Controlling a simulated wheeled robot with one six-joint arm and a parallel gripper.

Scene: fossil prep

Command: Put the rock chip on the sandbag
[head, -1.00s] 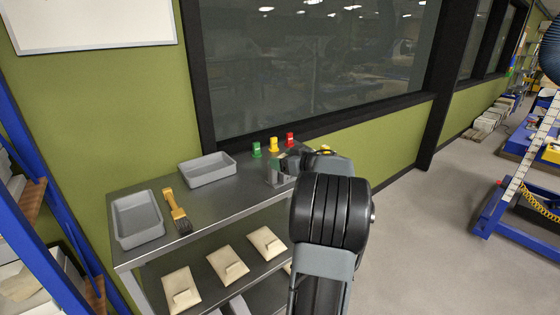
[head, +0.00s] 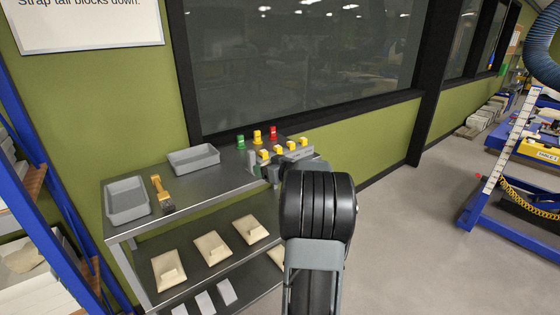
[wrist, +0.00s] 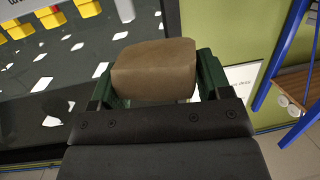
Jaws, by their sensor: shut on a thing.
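The rock chip (wrist: 153,70), a brown, blocky piece, sits between the green fingers of my gripper (wrist: 155,85) in the wrist view. My gripper is shut on it. In the head view my gripper (head: 266,172) is mostly hidden behind my arm, over the right end of the bench top, and I cannot make out the chip there. Several tan pads that look like sandbags lie in a row on the shelf below: a left one (head: 160,282), a middle one (head: 204,257) and a right one (head: 242,238).
The bench top (head: 185,190) holds two grey trays (head: 126,212) (head: 193,167) and a yellow-handled brush (head: 160,190). Green, yellow and red items (head: 257,136) stand at the back, near several yellow pieces (head: 290,146). White blocks (head: 205,304) lie below. A blue upright (head: 60,200) stands left.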

